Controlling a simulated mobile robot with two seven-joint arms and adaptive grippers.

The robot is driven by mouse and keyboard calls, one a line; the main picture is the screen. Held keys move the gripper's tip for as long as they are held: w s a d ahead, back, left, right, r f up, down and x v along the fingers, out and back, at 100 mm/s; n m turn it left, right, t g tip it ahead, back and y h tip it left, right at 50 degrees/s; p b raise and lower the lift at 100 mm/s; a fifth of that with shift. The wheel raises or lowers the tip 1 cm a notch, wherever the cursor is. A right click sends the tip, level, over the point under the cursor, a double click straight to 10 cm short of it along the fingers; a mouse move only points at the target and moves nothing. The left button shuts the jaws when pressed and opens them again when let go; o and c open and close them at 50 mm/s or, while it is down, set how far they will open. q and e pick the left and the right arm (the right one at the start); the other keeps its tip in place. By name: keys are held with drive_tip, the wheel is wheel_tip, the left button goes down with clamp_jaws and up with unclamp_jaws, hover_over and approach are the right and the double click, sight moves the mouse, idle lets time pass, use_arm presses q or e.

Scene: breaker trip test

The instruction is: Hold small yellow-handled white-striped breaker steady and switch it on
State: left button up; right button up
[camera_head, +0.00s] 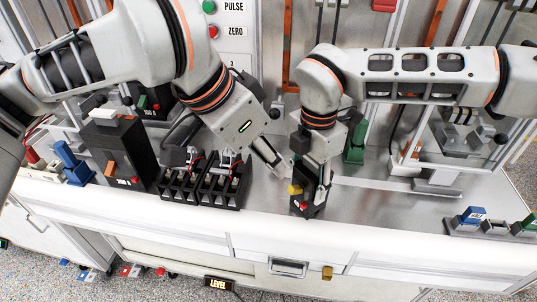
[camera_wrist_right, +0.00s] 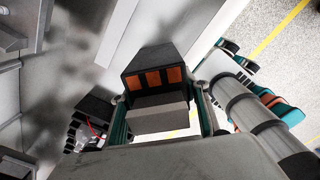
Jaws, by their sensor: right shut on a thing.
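The small black breaker (camera_head: 309,210) stands near the front edge of the bench, with a yellow handle (camera_head: 295,189) and a red button on its front. I cannot make out white stripes. My right gripper (camera_head: 312,178) points down from above and is shut on the breaker; its fingers lie along the breaker's sides. In the right wrist view the black breaker top with orange windows (camera_wrist_right: 153,78) sits between the fingers. My left gripper (camera_head: 280,172) is just left of the breaker, apart from it, its fingers together in one narrow tip, empty.
Black open racks (camera_head: 205,190) stand left of the breaker. A larger black breaker (camera_head: 122,155) and a blue-handled piece (camera_head: 73,163) stand farther left. A green piece (camera_head: 355,142) is behind on the right. The bench right of the breaker is clear.

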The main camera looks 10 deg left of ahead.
drive_tip(key=o, duration=1.6)
drive_tip(key=shift+c, duration=0.2)
